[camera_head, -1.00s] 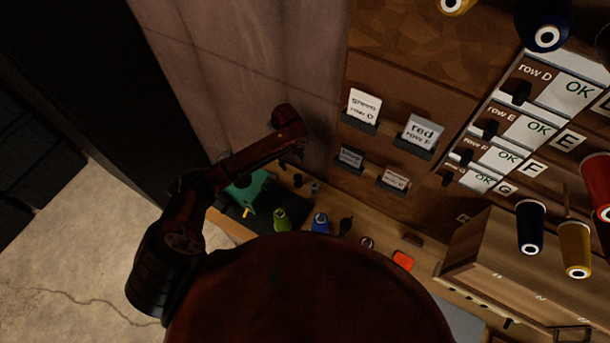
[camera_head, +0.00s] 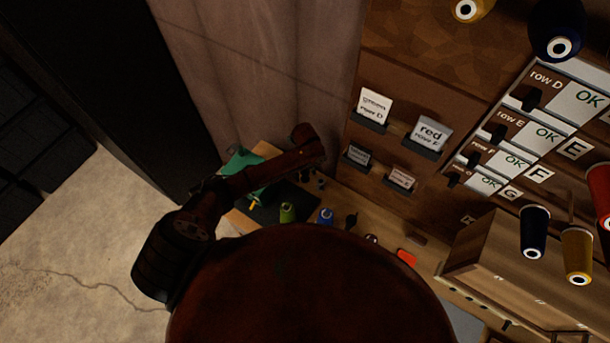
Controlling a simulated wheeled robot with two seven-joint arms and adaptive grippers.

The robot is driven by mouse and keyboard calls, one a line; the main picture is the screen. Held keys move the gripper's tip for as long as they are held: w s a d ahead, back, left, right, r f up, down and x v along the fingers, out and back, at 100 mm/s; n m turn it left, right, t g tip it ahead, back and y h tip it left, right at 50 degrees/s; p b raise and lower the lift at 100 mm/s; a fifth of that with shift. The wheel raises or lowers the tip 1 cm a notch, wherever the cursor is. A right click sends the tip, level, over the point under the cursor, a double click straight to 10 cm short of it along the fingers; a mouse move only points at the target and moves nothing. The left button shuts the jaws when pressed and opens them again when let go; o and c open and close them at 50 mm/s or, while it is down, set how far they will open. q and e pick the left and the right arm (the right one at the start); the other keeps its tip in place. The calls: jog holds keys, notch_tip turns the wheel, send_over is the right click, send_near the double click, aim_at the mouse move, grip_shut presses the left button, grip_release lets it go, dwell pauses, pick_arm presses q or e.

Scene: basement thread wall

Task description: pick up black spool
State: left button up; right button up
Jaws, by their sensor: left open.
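A small black object (camera_head: 351,221), which may be the black spool, stands on the wooden bench to the right of a blue spool (camera_head: 326,215) and a green spool (camera_head: 288,212). My left gripper (camera_head: 310,160) is at the end of the dark red arm, above the back left of the bench. It is open, but its fingers are dark and hard to make out. It appears apart from the black object, up and to the left of it in the picture. My right gripper is not in view.
A green machine-like object (camera_head: 243,168) stands on a dark mat at the bench's left end, partly behind my arm. An orange-red item (camera_head: 406,257) lies on the bench. A wooden cabinet (camera_head: 520,265) and wall-mounted spools, including a dark navy one (camera_head: 534,230), are at right.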

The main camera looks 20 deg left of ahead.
pick_arm(q)
jog(key=shift+c, duration=0.3)
jog(key=c, duration=0.8)
jog(key=shift+r, duration=0.2)
